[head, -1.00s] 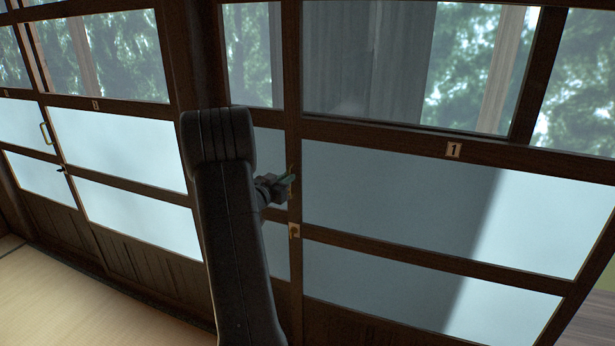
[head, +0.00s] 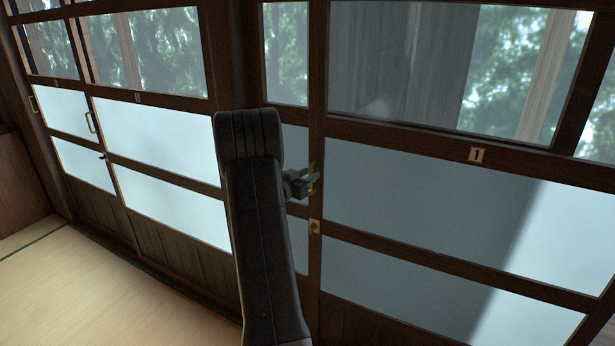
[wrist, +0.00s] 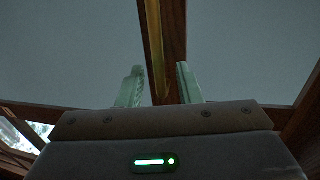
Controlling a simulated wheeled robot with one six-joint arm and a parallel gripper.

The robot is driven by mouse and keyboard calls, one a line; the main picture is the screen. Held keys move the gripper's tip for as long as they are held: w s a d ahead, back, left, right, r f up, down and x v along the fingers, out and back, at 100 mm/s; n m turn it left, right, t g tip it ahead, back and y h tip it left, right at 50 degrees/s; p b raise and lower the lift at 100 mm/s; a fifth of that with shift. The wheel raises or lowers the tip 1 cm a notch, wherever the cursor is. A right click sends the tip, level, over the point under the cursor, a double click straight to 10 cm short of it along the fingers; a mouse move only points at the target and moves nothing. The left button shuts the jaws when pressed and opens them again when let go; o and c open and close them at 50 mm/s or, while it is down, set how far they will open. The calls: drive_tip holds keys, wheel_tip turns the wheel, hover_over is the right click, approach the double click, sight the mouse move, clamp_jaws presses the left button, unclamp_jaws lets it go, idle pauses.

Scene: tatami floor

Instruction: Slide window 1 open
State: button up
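Window 1 (head: 405,185) is a dark wood sliding panel with clear glass above and frosted panes below. Its number plate (head: 476,155) sits on the middle rail. A brass pull handle (head: 311,172) stands on its left stile and also shows in the wrist view (wrist: 156,55). My gripper (head: 312,183) is at this handle. In the wrist view its two pale green fingers (wrist: 160,84) are apart, one on each side of the handle, with a gap showing at the left finger. Contact at the right finger is unclear. Past the panel's right edge, the outside shows through a gap.
A wooden post (head: 238,60) stands left of window 1, partly behind my arm. More sliding panels with brass handles (head: 91,122) continue left. A brass fitting (head: 315,227) sits below the gripper. Tatami floor (head: 120,290) at lower left is clear.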

drive_tip(key=b+v, duration=0.2)
drive_tip(key=v, duration=1.2)
drive_tip(key=shift+w+d, duration=0.15)
drive_tip(key=shift+w, duration=0.05)
drive_tip(key=p+x, duration=0.1)
drive_tip(key=x, duration=1.2)
drive_tip(key=shift+d+p, duration=0.4)
drive_tip(key=shift+d, duration=0.05)
drive_tip(key=shift+r, duration=0.15)
